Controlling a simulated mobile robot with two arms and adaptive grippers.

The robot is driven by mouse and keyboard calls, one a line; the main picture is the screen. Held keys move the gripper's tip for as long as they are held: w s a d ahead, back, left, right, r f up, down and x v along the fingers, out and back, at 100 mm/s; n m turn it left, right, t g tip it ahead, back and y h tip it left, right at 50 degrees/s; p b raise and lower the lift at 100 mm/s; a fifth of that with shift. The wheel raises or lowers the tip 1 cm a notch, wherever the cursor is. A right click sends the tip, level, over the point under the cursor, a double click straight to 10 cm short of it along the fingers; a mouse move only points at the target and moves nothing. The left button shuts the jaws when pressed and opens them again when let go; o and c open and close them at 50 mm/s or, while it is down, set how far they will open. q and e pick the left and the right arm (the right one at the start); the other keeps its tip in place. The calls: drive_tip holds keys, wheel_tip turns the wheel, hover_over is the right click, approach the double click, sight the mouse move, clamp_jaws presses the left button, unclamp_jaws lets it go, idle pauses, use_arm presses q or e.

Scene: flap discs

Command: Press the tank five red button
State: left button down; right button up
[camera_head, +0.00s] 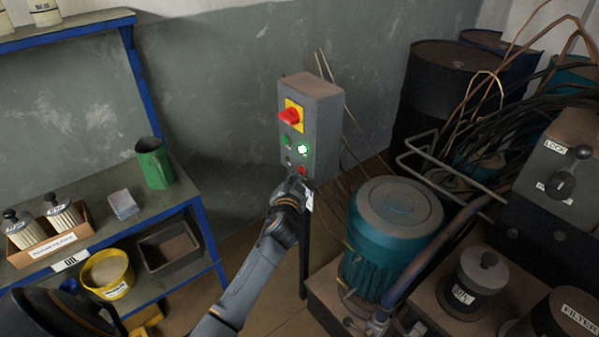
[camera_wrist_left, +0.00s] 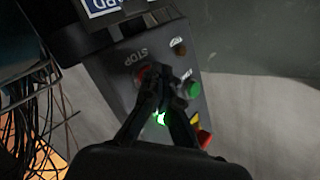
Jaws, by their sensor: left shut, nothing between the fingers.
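A grey control box (camera_head: 322,130) stands on a post by the wall. A red button (camera_head: 302,170) sits low on its face; in the left wrist view the red button (camera_wrist_left: 143,74) shows beside the word STOP, partly hidden behind my fingers. A lit green button (camera_head: 302,149) is above it, and a red knob (camera_head: 288,116) on a yellow plate is at the top. My left gripper (camera_head: 298,180) is shut and empty just below the red button. In the wrist view its fingertips (camera_wrist_left: 166,76) overlap the button's edge; I cannot tell whether they touch it.
A teal motor (camera_head: 395,235) stands right of the post, with pipes and cables (camera_head: 490,120) behind it. A blue-framed shelf (camera_head: 205,235) with a green jug (camera_head: 154,163) is at the left. An unlit green button (camera_wrist_left: 192,90) sits near my fingers.

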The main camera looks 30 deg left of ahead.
use_arm(q)
drive_tip(key=shift+w, duration=0.15)
drive_tip(key=shift+r, duration=0.1)
idle(0.4)
drive_tip(key=shift+s+a+p, duration=0.25)
drive_tip(key=shift+s+p, duration=0.1)
drive_tip(key=shift+s, duration=0.45)
drive_tip(key=s, duration=0.1)
drive_tip(key=s+a+p, duration=0.1)
drive_tip(key=s, duration=0.1)
drive_tip(key=s+a, duration=0.1)
drive_tip(key=shift+s+p, duration=0.3)
drive_tip(key=shift+s, duration=0.05)
idle(0.5)
